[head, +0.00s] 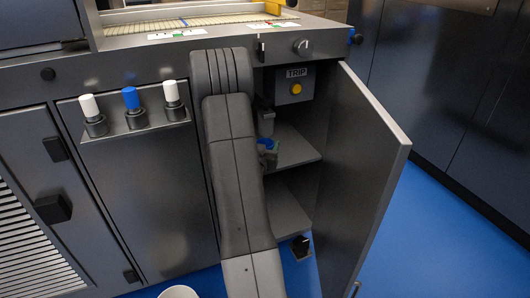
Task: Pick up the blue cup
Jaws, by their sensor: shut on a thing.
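A small blue cup (265,142) shows inside the open cabinet, at the upper shelf, partly hidden by my gripper and arm. My gripper (269,153) is at the cup and shut on it. My arm reaches down in front of the cabinet's left side and hides part of the opening. Whether the cup touches the shelf cannot be told from this view.
The cabinet door (365,175) stands open on the right. A box marked TRIP (296,85) with a yellow button hangs above the shelf (296,150). A rack (140,128) with white and blue cylinders is left of my arm. Blue floor (430,240) is clear at right.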

